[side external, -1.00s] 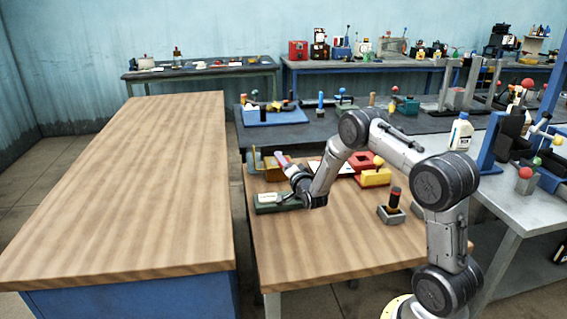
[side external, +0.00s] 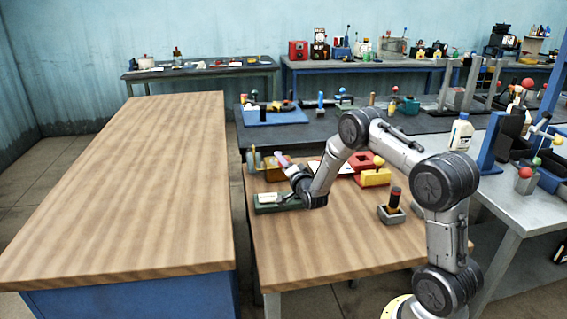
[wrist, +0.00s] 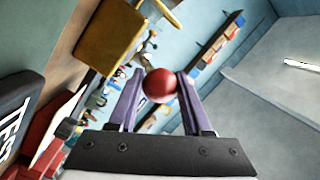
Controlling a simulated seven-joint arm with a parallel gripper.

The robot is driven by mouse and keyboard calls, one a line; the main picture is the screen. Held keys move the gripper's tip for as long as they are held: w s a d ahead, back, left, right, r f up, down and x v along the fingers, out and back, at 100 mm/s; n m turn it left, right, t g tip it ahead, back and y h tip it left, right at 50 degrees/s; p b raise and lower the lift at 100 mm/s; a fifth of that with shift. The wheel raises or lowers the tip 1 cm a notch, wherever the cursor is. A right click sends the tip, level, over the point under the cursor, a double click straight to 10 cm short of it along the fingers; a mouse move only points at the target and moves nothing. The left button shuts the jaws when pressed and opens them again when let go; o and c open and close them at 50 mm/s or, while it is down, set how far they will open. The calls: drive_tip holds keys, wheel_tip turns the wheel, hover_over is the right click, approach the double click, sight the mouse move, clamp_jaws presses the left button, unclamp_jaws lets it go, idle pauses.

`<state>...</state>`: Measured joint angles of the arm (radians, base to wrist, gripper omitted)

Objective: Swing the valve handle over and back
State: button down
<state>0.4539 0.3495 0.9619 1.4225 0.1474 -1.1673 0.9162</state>
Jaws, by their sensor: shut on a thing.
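A red ball knob (wrist: 160,84) sits between the two purple fingers of my gripper in the wrist view, and my gripper (wrist: 160,74) is shut on it. I take the knob to be the end of the valve handle; its shaft is hidden. In the side external view my gripper (side external: 282,160) reaches over the far left part of the wooden table, above a low green base (side external: 278,203). A small upright grey-green piece (side external: 252,158) stands just left of the gripper. The valve body cannot be made out clearly.
A red block (side external: 362,161) and a yellow block (side external: 375,177) lie right of my gripper. A black-and-red upright handle on a grey base (side external: 391,215) stands nearer. The wooden table's front (side external: 320,255) is clear, as is the long bench (side external: 120,200) at left.

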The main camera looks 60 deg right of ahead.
drive_tip(key=shift+s+d, duration=0.1)
idle(0.6)
drive_tip(key=shift+s+d+n+t+y, duration=0.45)
drive_tip(key=shift+n+y, duration=0.25)
drive_tip(key=shift+y, duration=0.2)
drive_tip(key=shift+s+d+n+t+y, duration=0.3)
drive_tip(key=shift+d+n+y, duration=0.8)
drive_tip(key=shift+y, duration=0.85)
drive_tip(key=shift+s+d+n+t+y, duration=0.3)
drive_tip(key=shift+d+n+y, duration=0.45)
drive_tip(key=shift+n+y, duration=0.95)
drive_tip(key=shift+s+d+n+t+y, duration=0.3)
drive_tip(key=shift+d+n+y, duration=0.7)
drive_tip(key=shift+y, duration=1.15)
drive_tip(key=shift+c, duration=1.7)
unclamp_jaws()
